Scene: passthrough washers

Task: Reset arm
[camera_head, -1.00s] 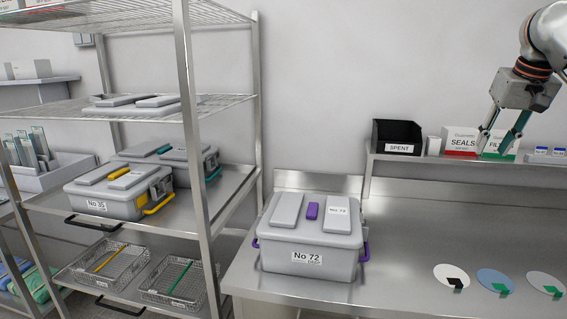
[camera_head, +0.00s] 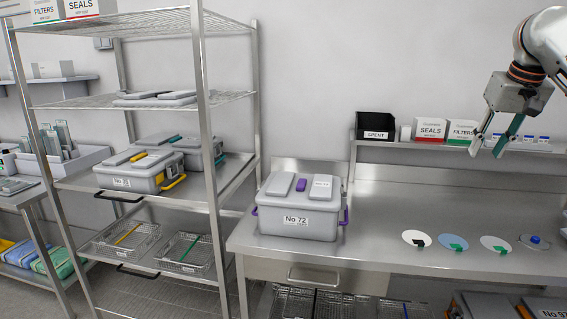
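My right gripper (camera_head: 490,147) hangs at the upper right, pointing down, in front of the wall shelf. Its two fingers are spread apart with nothing between them, so it is open and empty. My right arm (camera_head: 545,45) comes in from the right edge, raised above the steel counter. My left gripper and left arm are not in view.
A grey container labelled No 72 (camera_head: 297,221) stands on the steel counter (camera_head: 375,215). Round discs (camera_head: 453,242) lie to its right. The wall shelf (camera_head: 385,144) holds a black SPENT bin (camera_head: 375,127) and SEALS and FILTERS boxes. A wire rack (camera_head: 207,150) stands left.

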